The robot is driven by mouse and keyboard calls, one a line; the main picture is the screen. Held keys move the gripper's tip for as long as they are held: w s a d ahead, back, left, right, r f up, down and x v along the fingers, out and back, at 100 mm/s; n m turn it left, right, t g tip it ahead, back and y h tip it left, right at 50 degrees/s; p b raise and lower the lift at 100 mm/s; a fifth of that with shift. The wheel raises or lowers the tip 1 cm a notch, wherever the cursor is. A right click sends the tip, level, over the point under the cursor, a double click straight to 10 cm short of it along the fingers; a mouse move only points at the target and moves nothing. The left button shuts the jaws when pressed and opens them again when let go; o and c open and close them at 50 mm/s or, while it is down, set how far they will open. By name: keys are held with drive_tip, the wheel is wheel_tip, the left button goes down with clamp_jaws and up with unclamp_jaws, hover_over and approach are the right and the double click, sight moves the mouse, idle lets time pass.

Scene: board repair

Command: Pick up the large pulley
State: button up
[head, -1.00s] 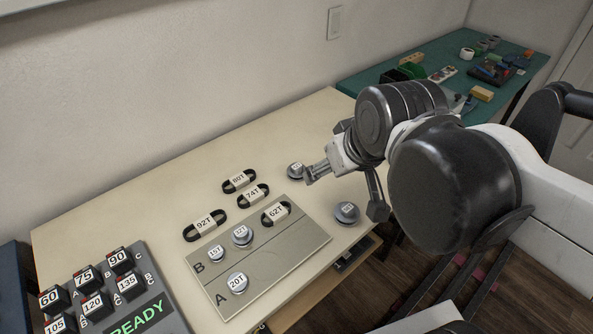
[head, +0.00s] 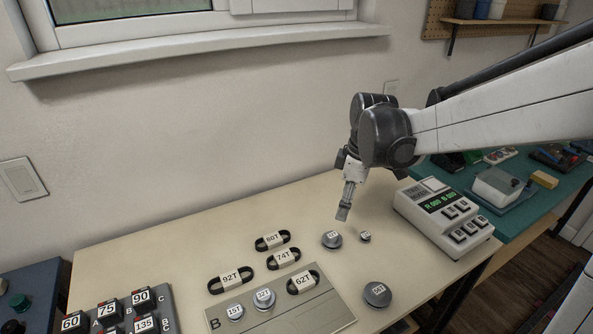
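Several grey round pulleys with white labels are in the head view. The biggest-looking one (head: 377,294) lies on the bare table at the front right, beside the board. Another wide pulley (head: 332,239) lies farther back, with a small pulley (head: 365,237) just to its right. Two more, the left pulley (head: 235,313) and the right pulley (head: 264,298), sit on the board's row B. The labels on the loose pulleys are too small to read surely. My gripper (head: 343,213) points down just above and behind the back wide pulley, apart from it. Its finger gap cannot be made out.
A white device with a green display (head: 445,219) stands at right. The button panel (head: 140,308) is at lower left.

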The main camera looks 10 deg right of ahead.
sight(333, 234)
drive_tip(key=w+f+b, duration=0.1)
drive_tip(key=f, duration=0.4)
drive_tip(key=w+f+n+b, duration=0.1)
drive_tip(key=f, duration=0.5)
drive_tip(key=w+a+f+n+g, duration=0.1)
drive_tip(key=f, duration=0.5)
drive_tip(key=shift+w+a+b, duration=0.1)
drive_tip(key=shift+w+b, duration=0.15)
drive_tip(key=shift+b, duration=0.15)
drive_tip(key=c, duration=1.2)
drive_tip(key=shift+c, duration=0.2)
drive_tip(key=shift+r, duration=0.15)
